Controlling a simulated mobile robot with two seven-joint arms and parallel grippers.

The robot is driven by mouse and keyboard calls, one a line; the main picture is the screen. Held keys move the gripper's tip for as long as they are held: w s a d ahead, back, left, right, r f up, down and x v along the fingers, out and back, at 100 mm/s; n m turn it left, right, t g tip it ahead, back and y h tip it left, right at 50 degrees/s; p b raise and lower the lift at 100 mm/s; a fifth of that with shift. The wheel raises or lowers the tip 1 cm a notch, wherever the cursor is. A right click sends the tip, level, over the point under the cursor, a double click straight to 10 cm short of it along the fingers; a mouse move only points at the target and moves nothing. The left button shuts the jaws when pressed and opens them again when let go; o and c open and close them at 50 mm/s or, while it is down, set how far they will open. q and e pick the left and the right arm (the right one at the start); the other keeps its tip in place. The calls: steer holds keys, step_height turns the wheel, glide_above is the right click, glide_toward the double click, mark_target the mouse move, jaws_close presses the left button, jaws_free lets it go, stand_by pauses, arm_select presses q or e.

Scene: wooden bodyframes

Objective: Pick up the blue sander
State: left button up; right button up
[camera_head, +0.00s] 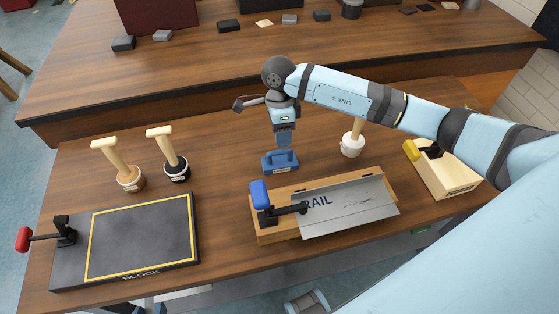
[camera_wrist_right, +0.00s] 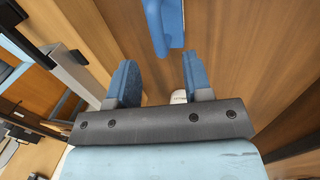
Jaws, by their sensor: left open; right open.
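The blue sander (camera_head: 281,163), a block with a raised handle, stands on the near wooden table behind the rail fixture. My right gripper (camera_head: 284,139) is open just above it, pointing down. In the right wrist view the gripper's blue fingers (camera_wrist_right: 160,72) are apart with nothing between them. The sander (camera_wrist_right: 166,24) shows there beyond the fingertips, cut off by the top edge. I cannot tell whether the fingertips touch it.
The rail fixture (camera_head: 270,232) with its blue-handled clamp (camera_head: 259,194) is close in front of the sander. A white pot with a wooden handle (camera_head: 352,145) stands to its right. Left are two brushes (camera_head: 129,178) (camera_head: 177,168) and a black block board (camera_head: 75,275). A yellow-clamped wooden block (camera_head: 450,178) is at right.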

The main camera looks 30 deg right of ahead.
mark_target(282, 151)
steer(key=f, duration=0.4)
steer(key=s+f, duration=0.1)
steer(key=f, duration=0.1)
steer(key=shift+s+a+f+p, duration=0.1)
steer(key=shift+a+f+p, duration=0.05)
steer(key=shift+a+p, duration=0.2)
steer(key=shift+c, duration=0.2)
jaws_close()
